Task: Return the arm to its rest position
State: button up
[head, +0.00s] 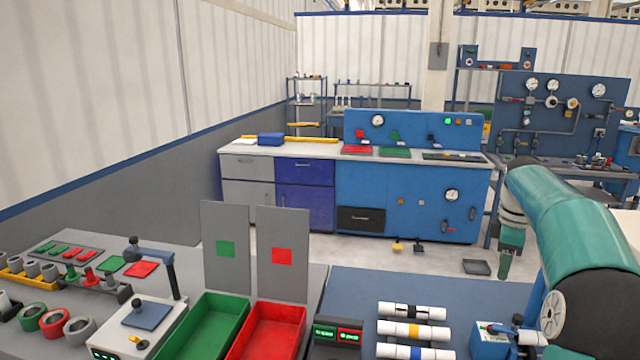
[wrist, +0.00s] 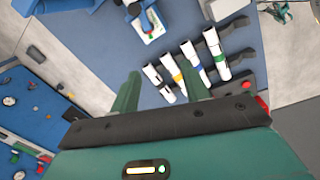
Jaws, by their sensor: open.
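My arm (head: 575,225) is teal and reaches in from the right edge of the head view, bent over the floor beside the blue bench top. My gripper (wrist: 161,74) shows in the wrist view with its two green fingers apart and nothing between them. In the head view its end (head: 505,262) hangs downward, clear of the table. White pipes with a black band (head: 400,311), a yellow band (head: 395,329) and a blue band (head: 395,351) lie side by side on the near blue bench. In the wrist view, several banded pipes (wrist: 190,54) lie beyond the fingers, apart from them.
A green tray (head: 205,325) and a red tray (head: 270,330) stand left of the pipes, with upright panels behind. A small blue device (head: 490,340) stands close to my arm. A blue workbench (head: 405,200) is farther back.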

jog(key=s+a+r+m+t, duration=0.1)
jog(key=s+a+r+m, duration=0.15)
jog(key=s+a, duration=0.5)
jog(key=s+a+r+m+t, duration=0.1)
jog(key=s+a+r+m, duration=0.2)
jog(key=a, duration=0.8)
jog(key=s+a+f+m+t, duration=0.1)
jog(key=s+a+f, duration=0.3)
jog(key=s, duration=0.5)
jog(key=s+a+f+m+t, duration=0.2)
jog(key=s+a+f+m, duration=0.2)
jog(key=s+a, duration=0.3)
jog(key=shift+s+a+f+y, duration=0.15)
jog(key=shift+s+f+y, duration=0.2)
jog(key=shift+s, duration=0.75)
